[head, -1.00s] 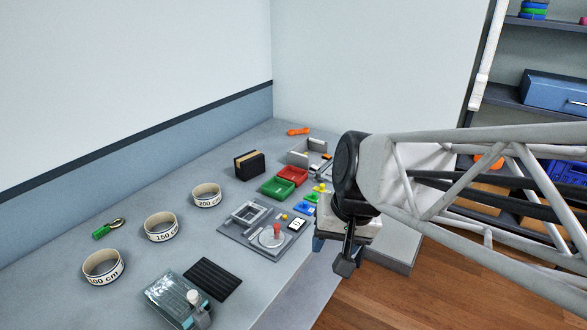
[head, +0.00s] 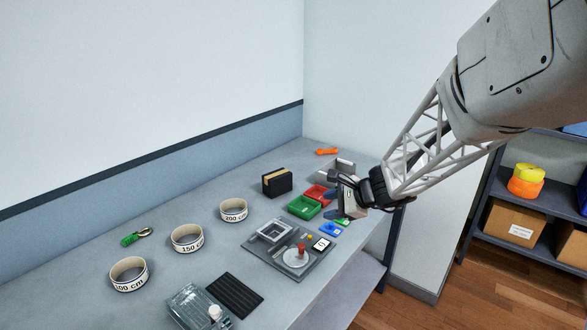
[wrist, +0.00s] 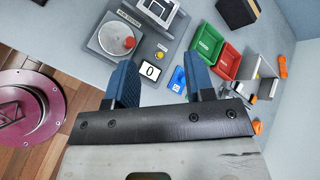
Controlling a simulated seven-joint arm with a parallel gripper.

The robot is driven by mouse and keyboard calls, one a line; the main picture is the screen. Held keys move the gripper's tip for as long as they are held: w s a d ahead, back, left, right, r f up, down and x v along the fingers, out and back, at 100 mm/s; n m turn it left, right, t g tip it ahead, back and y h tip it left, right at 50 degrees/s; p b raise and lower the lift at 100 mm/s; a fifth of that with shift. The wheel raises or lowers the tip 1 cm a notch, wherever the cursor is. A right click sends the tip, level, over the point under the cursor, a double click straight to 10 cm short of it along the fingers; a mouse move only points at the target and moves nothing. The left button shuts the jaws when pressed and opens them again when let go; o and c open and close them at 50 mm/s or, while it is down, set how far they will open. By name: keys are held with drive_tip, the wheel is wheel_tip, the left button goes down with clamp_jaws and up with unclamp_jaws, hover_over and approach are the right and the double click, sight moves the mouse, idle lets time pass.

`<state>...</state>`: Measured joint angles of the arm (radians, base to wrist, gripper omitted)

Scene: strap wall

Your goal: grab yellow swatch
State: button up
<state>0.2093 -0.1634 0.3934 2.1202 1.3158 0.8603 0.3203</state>
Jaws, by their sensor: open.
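I cannot make out the yellow swatch in either current view; my gripper may hide it. A blue swatch (head: 329,229) lies near the table's right edge, with a green swatch (head: 343,222) just beyond it. The blue swatch also shows between my fingers in the wrist view (wrist: 177,80). My gripper (head: 338,212) is over this edge area, beside the swatches. In the wrist view its two blue fingers (wrist: 160,82) are spread apart with nothing held between them. The right finger covers part of the table beside the blue swatch.
A grey device (head: 268,258) with a red knob and a white "0" display stands left of the swatches. Green (head: 305,207) and red (head: 314,193) trays lie behind. Several strap rings (head: 187,240) stand to the left. A metal bracket (wrist: 262,70) stands beyond the trays.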

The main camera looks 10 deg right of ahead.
drive_tip(key=w+d+f+m+t+h, duration=0.1)
drive_tip(key=w+d+f+m+t, duration=0.1)
drive_tip(key=w+d+f+m, duration=0.2)
drive_tip(key=w+d+f+m+t+h, duration=0.1)
drive_tip(key=w+d+f+m+t, duration=0.1)
drive_tip(key=w+d+f+m, duration=0.3)
drive_tip(key=w+d+f+m+t+h, duration=0.1)
drive_tip(key=w+d+f+m+t, duration=0.1)
drive_tip(key=w+d+f+m, duration=0.3)
drive_tip(key=shift+w+d+f+h, duration=0.2)
drive_tip(key=shift+w+d+f, duration=0.3)
drive_tip(key=shift+w, duration=0.2)
drive_tip(key=shift+w+d+f+h, duration=0.2)
drive_tip(key=shift+w+d+f, duration=0.2)
drive_tip(key=shift+w, duration=0.25)
drive_tip(key=shift+x, duration=1.25)
drive_tip(key=shift+w, duration=0.1)
drive_tip(key=shift+x, duration=2.5)
drive_tip(key=c, duration=0.8)
